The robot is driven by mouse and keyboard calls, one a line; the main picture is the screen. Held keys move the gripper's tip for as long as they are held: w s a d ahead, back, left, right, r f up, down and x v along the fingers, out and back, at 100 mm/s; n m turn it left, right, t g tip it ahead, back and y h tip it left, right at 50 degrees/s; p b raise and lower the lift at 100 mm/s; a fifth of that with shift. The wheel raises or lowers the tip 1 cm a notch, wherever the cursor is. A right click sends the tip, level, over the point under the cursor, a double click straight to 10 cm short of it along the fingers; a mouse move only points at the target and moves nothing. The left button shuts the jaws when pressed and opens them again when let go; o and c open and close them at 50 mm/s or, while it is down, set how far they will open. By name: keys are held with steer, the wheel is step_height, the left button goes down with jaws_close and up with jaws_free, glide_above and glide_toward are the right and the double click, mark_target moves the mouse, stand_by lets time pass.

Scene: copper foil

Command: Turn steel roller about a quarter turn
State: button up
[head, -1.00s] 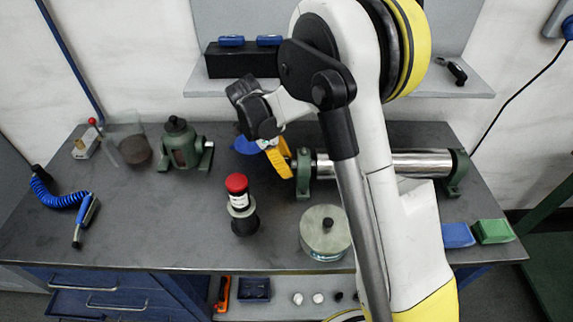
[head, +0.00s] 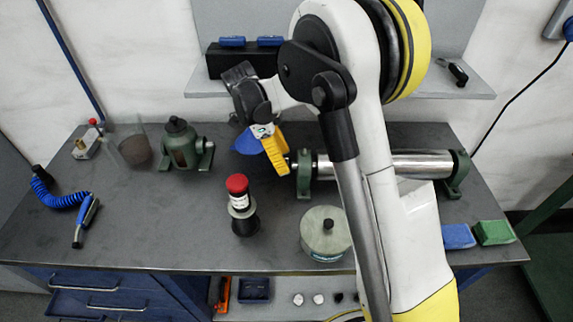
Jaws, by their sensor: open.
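The steel roller (head: 421,164) is a shiny horizontal cylinder held between two green bearing stands, the left one (head: 304,174) and the right one (head: 458,174). My arm crosses in front of it and hides its middle. My gripper (head: 283,169), with a yellow part showing below the dark wrist, is at the left end of the roller, just left of the left stand. It is open. Its fingertips are small and partly hidden, so I cannot tell whether they touch the roller's end.
A blue object (head: 246,145) lies behind my gripper. A red-topped black stand (head: 238,205) and a round metal tin (head: 325,234) are in front. A green machine (head: 181,147) stands left. Blue (head: 458,236) and green (head: 494,232) blocks lie at right.

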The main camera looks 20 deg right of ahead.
steer(key=v, duration=0.9)
